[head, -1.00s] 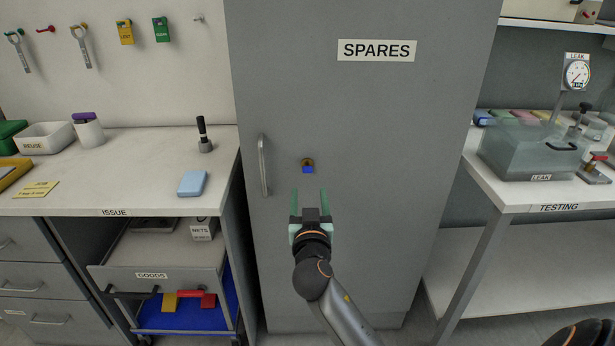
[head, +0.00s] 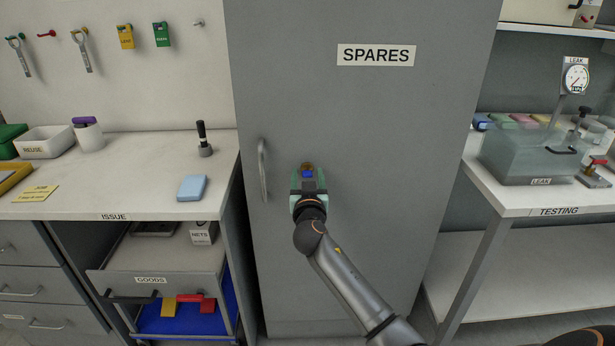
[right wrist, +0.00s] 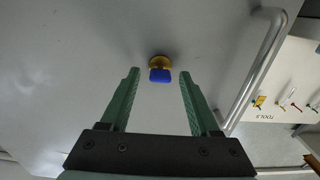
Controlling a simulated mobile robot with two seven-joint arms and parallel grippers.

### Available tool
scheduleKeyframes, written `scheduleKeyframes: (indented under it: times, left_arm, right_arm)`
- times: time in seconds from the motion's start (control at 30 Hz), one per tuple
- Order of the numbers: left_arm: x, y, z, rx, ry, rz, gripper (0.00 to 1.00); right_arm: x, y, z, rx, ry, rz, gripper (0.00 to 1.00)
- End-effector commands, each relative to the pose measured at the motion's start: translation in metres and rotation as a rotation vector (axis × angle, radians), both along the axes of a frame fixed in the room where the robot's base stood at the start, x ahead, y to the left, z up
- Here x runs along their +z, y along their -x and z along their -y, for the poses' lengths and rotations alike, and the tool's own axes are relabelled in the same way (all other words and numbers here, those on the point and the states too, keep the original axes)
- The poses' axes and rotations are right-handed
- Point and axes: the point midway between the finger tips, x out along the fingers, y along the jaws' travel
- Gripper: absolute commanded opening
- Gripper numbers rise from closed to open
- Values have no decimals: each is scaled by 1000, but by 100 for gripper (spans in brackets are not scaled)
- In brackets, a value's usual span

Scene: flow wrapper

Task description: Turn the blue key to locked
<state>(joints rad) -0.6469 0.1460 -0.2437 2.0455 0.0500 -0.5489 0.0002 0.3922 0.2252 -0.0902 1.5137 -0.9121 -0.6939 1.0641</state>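The blue key (head: 307,174) sits in a round brass lock (head: 307,166) on the grey SPARES cabinet door (head: 375,130). In the right wrist view the blue key (right wrist: 160,76) hangs just below the brass lock (right wrist: 159,62). My right gripper (head: 308,178) is at the key in the head view. In the right wrist view its green fingers (right wrist: 158,74) are open, one on each side of the key, with gaps on both sides. The fingers do not touch the key. My left gripper is not in view.
The cabinet's vertical handle (head: 263,170) is left of the lock, and also runs close to the right finger in the right wrist view (right wrist: 252,75). The ISSUE bench (head: 100,205) stands left, the TESTING bench (head: 540,205) right. The door around the lock is otherwise clear.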

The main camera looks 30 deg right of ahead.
Motion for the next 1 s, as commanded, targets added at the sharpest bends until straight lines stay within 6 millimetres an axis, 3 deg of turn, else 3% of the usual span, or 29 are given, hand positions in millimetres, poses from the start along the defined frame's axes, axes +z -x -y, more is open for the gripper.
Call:
scheduleKeyframes:
  times: [0.07, 0.53, 1.0]
  left_arm:
    - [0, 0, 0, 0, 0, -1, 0]
    - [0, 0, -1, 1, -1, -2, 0]
    - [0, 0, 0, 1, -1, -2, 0]
  right_arm:
    - [0, 0, 0, 0, 0, 0, 55]
    - [0, 0, 0, 0, 0, 0, 2]
    - [0, 0, 0, 0, 18, -11, 0]
